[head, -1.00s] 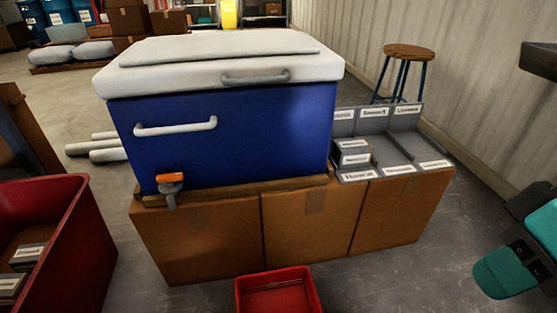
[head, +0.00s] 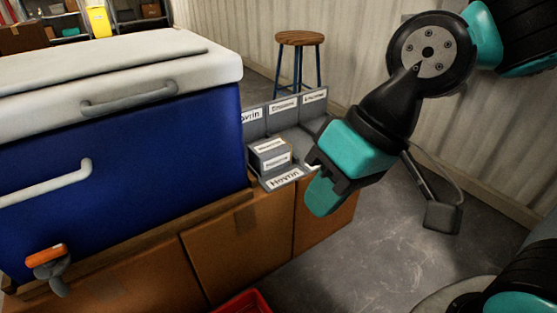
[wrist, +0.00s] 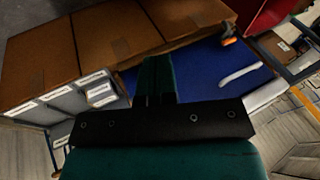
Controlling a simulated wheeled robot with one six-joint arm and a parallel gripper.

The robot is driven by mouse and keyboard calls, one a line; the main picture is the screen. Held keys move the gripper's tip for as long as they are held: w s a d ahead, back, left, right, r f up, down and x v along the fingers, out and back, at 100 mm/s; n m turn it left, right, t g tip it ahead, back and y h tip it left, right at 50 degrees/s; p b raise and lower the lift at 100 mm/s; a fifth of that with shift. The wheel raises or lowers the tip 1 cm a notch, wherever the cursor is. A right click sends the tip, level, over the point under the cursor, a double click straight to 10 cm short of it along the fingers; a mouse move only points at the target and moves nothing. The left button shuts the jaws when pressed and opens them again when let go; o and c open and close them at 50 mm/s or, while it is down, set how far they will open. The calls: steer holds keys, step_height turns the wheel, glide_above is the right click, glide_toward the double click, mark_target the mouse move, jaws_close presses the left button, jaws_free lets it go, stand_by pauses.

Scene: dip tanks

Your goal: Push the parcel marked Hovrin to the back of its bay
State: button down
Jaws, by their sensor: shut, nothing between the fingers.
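The print on the parcel is too small to read. It stands near the front of the bay, with bare bay floor behind it partly hidden by the parcel. My gripper (head: 322,190) is shut and empty, to the right of the parcel and in front of the rack, hiding its right front. The wrist view shows the gripper's shut fingers (wrist: 158,75) and the parcel (wrist: 101,94) to their left, apart from them.
A large blue cooler (head: 130,150) with a white lid stands just left of the rack. Both rest on cardboard boxes (head: 235,250). A stool (head: 299,45) and a corrugated wall are behind. A red bin (head: 245,303) is on the floor in front. Floor at the right is clear.

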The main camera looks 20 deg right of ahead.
steer(key=w+a+f+m+t+y+b, duration=0.2)
steer(key=w+f+m+b, duration=0.45)
steer(key=f, duration=0.25)
steer(key=m+t+h+b, duration=0.2)
steer(key=m+t+b, duration=1.45)
steer(key=m, duration=1.45)
glide_toward(278, 156)
steer(key=w+p, duration=0.2)
steer(key=w+a+r+g+p, duration=0.1)
steer(key=p, duration=0.2)
steer(key=w+r+g+p, duration=0.1)
steer(key=w+p, duration=0.1)
steer(key=p, duration=0.1)
steer(key=shift+w+a+n, duration=0.25)
steer(key=shift+w+a, duration=0.1)
steer(key=shift+w+a+f+p, duration=0.2)
steer(key=shift+w+f+p, duration=0.05)
steer(key=shift+w+p, duration=0.5)
steer(key=shift+r, duration=0.1)
